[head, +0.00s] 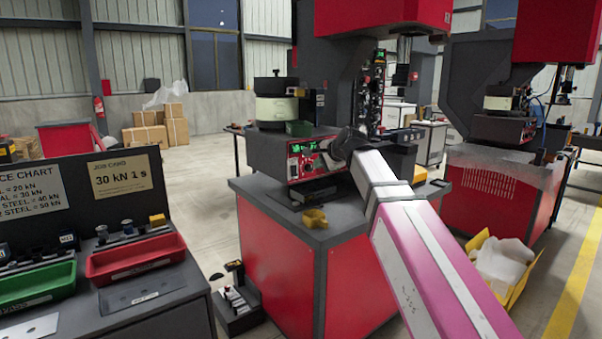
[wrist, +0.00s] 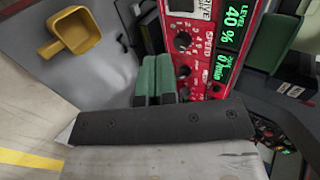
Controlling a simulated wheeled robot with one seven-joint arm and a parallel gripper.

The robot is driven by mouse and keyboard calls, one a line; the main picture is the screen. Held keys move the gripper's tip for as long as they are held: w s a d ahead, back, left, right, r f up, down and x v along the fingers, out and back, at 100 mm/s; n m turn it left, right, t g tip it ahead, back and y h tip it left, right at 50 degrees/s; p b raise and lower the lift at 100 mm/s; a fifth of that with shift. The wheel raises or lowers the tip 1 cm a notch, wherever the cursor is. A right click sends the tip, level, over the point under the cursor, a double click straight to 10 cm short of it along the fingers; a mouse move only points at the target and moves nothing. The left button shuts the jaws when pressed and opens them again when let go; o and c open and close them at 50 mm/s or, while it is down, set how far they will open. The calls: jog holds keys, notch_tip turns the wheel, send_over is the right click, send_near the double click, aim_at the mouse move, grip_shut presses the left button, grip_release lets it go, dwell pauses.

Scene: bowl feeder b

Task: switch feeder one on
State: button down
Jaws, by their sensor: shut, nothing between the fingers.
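The nearer bowl feeder (head: 276,110) stands on a red cabinet in the head view. Its red control panel (head: 302,163) has lit green digits and faces the front. In the wrist view the panel (wrist: 207,55) shows a DRIVE label at the frame's top, a SPEED label, black knobs (wrist: 182,41) and green readouts (wrist: 232,22) with LEVEL 40 %. I cannot make out a power switch or a feeder number. My gripper (wrist: 156,62) is shut and empty, its green fingers together beside the panel's knobs; touching or apart I cannot tell. In the head view my wrist hides the fingertips.
A yellow scoop (head: 314,218) lies on the cabinet's front corner and shows in the wrist view (wrist: 75,33). A second machine with another feeder (head: 503,110) stands at right. A yellow bin (head: 503,265) sits on the floor. Red (head: 135,258) and green (head: 38,284) trays are at left.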

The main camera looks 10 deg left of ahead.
aim_at(295, 171)
jog(key=shift+f, duration=0.15)
jog(key=shift+w+a+r+x, duration=0.15)
jog(key=shift+r+x, duration=0.1)
jog(key=shift+x, duration=2)
jog(key=shift+w+a+r+x, duration=0.15)
jog(key=shift+r+x, duration=0.1)
jog(key=shift+x, duration=2)
jog(key=shift+w+a+r+x, duration=0.1)
jog(key=shift+r+x, duration=0.15)
jog(key=shift+x, duration=2)
jog(key=shift+w+a, duration=0.1)
jog(key=shift+w, duration=0.05)
jog(key=shift+r, duration=0.1)
jog(key=shift+r, duration=0.7)
